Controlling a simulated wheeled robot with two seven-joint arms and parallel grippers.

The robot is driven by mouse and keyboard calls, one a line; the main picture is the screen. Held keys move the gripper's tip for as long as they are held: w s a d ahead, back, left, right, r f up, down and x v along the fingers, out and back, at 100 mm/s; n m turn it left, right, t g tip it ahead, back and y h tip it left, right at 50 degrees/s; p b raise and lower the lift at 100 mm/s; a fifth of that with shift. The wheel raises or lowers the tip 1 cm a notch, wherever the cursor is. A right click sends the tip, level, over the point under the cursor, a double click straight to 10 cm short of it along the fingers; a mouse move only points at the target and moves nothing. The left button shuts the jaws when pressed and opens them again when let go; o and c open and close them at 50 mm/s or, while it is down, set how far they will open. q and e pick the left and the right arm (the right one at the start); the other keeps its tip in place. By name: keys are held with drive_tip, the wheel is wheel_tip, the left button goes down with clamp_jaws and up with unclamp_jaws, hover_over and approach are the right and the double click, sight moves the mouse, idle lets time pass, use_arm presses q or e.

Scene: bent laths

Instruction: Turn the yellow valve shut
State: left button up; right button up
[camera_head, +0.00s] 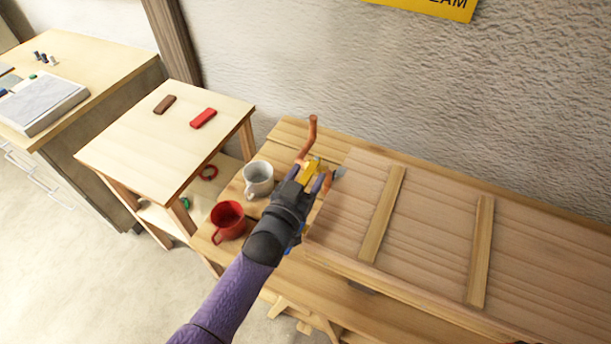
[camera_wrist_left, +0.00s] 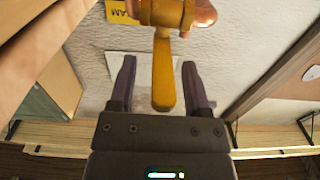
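The yellow valve (camera_head: 311,169) sits on a copper pipe (camera_head: 311,132) near the wall, partly hidden by my left gripper in the head view. In the left wrist view the valve body (camera_wrist_left: 166,13) is at the top and its yellow lever (camera_wrist_left: 164,75) hangs down from it. My left gripper (camera_head: 314,178) is at the valve. In the left wrist view the left gripper (camera_wrist_left: 158,62) is open, with the lever between its two dark fingers and a visible gap on each side. My right gripper is in neither view.
A white mug (camera_head: 258,179) and a red mug (camera_head: 228,219) stand left of my left gripper on the wooden bench. A slatted wooden panel (camera_head: 430,225) lies close on the right. A small table (camera_head: 165,145) with a red block (camera_head: 203,118) and a brown block (camera_head: 165,104) stands further left.

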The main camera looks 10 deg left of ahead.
use_arm(q)
drive_tip(key=shift+s+a, duration=0.15)
drive_tip(key=shift+s, duration=0.3)
drive_tip(key=p+v, duration=0.1)
drive_tip(key=v, duration=0.8)
